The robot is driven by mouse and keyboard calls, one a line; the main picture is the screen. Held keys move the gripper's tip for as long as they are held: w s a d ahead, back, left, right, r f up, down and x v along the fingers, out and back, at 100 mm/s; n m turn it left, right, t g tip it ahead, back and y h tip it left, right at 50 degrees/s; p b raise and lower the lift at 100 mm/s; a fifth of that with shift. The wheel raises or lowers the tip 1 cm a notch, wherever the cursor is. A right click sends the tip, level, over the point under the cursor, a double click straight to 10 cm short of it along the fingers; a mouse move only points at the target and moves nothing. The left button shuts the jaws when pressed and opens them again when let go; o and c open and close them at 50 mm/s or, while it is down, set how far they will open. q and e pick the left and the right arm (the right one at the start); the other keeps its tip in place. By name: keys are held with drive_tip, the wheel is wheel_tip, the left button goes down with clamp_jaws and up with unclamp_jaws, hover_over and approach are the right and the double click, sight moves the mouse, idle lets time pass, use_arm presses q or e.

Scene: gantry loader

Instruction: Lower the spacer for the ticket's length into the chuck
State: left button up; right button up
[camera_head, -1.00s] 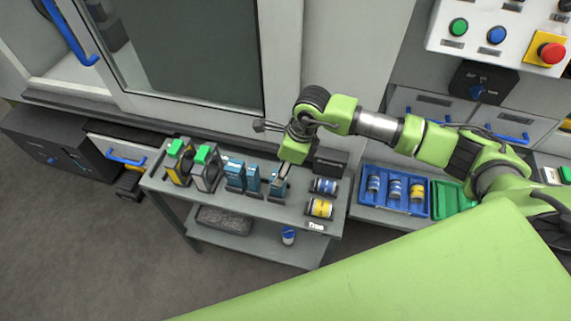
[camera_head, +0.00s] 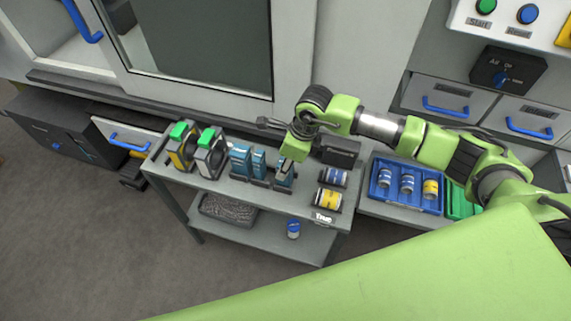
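Several blue upright pieces, which may be the spacers (camera_head: 240,161), stand in a row on the top of a grey cart (camera_head: 210,189). A further blue and grey piece (camera_head: 285,173) stands at the right end of that row. My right arm comes in from the right, and its green wrist end is just above this piece. My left gripper is not in view. I cannot make out a chuck or a ticket.
Two green-topped holders (camera_head: 209,151) stand at the cart's left. A blue tray (camera_head: 376,195) of cans and a green tray (camera_head: 455,202) lie farther right. The machine's windowed door (camera_head: 195,45) rises behind the cart.

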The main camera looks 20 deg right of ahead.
drive_tip(key=shift+r, duration=0.25)
drive_tip(key=shift+c, duration=0.3)
drive_tip(key=shift+r, duration=0.15)
idle(0.5)
drive_tip(key=shift+r+p, duration=1.65)
drive_tip(key=shift+r, duration=1.5)
